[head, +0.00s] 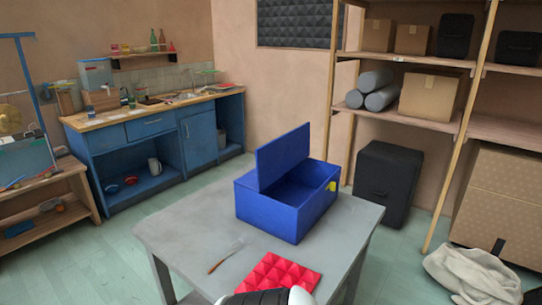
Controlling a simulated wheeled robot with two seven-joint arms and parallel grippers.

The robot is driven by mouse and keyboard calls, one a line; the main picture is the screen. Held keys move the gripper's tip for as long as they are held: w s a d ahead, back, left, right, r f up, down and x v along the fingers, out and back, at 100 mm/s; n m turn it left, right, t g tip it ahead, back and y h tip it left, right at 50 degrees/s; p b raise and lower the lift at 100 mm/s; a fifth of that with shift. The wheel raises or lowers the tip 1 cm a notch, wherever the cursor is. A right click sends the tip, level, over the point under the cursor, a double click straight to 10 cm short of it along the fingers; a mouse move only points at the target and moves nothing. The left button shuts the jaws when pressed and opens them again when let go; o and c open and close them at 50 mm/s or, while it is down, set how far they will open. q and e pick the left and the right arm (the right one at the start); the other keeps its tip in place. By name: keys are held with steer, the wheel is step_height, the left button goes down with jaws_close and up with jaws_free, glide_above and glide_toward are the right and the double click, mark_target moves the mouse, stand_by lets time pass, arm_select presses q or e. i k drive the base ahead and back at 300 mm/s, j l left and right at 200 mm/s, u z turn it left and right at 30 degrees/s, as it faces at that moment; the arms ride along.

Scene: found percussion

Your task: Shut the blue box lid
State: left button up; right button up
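The blue box (268,217) stands on the grey table (177,222), towards its far right part. Its blue lid (283,155) is open and stands up steeply above the box. The opening shows to the right of the lid, with the dark blue inside partly in view. A small yellow patch (332,186) is on the box's right side. Neither of my grippers shows. Only a white and black part of my own body is at the bottom edge.
A red studded pad (276,273) lies near the table's front edge. A thin stick-like tool (224,258) with a brown handle lies left of it. The table's left part is clear. A black case (386,183) and wooden shelves (405,117) stand behind on the right.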

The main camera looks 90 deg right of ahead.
mark_target(273, 158)
steer(key=i+l+z, duration=0.15)
steer(key=i+z, duration=0.55)
steer(key=i+j+z, duration=0.1)
steer(key=i+z, duration=0.25)
steer(key=i, duration=0.15)
steer(key=i+z, duration=0.45)
steer(key=i+j+z, duration=0.3)
steer(key=i+z, duration=0.35)
steer(key=z, duration=0.3)
steer(key=i+z, duration=0.2)
steer(key=z, duration=0.25)
steer(key=i+j+z, duration=0.1)
steer(key=z, duration=0.35)
steer(key=i+j+z, duration=0.15)
steer(key=z, duration=0.3)
steer(key=i+j+z, duration=0.15)
steer(key=z, duration=0.3)
steer(key=i+j+z, duration=0.1)
steer(key=j+z, duration=0.15)
steer(key=z, duration=0.2)
